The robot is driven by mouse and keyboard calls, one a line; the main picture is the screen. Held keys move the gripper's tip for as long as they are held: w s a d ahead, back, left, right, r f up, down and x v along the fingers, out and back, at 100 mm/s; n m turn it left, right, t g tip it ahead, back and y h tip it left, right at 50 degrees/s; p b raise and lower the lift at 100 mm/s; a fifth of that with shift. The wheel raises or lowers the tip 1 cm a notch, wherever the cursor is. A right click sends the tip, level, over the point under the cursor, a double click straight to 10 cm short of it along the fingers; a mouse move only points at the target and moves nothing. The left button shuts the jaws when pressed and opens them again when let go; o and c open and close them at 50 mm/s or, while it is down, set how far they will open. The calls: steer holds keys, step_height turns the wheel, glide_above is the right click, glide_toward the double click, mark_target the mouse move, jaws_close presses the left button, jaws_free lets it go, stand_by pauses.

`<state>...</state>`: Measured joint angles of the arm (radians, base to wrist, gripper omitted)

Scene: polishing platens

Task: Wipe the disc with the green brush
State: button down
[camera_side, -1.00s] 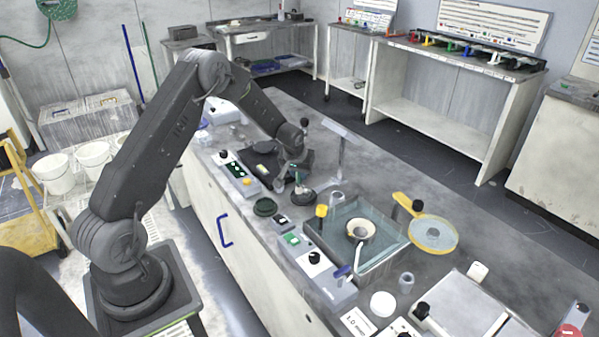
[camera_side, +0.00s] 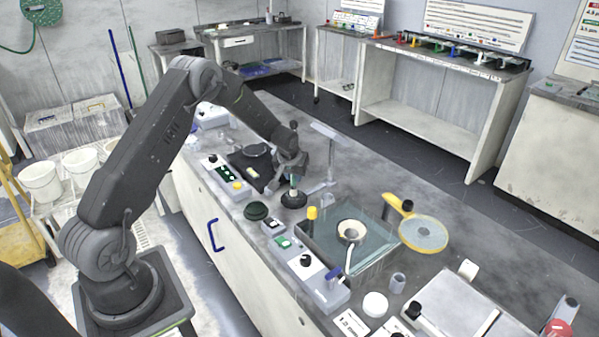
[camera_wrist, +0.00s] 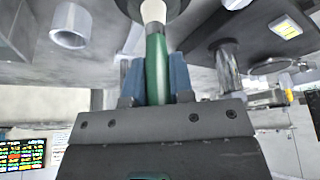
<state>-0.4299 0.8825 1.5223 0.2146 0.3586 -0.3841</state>
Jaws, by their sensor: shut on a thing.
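My gripper (camera_side: 291,164) is shut on the green brush (camera_side: 294,183) and holds it bristles down over a small dark round disc (camera_side: 293,200) on the bench. In the wrist view, my gripper (camera_wrist: 156,88) closes its blue-grey fingers on both sides of the green handle (camera_wrist: 157,65). Its metal collar and pale bristles point at the dark disc, cut off at the top edge. I cannot tell whether the bristles touch it. A larger dark round platen (camera_side: 257,149) sits on a black machine behind and left of the brush.
A T-shaped metal stand (camera_side: 330,160) rises close on the right of my gripper. A glass-sided tray (camera_side: 375,250) with a pale bowl (camera_side: 351,231) lies in front.

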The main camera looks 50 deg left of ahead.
steer(key=s, duration=0.2)
steer(key=shift+s, duration=0.3)
steer(key=shift+w, duration=2.9)
steer(key=shift+w+r, duration=0.1)
steer(key=shift+w, duration=0.15)
step_height(320, 180, up, 8)
steer(key=shift+s, duration=0.2)
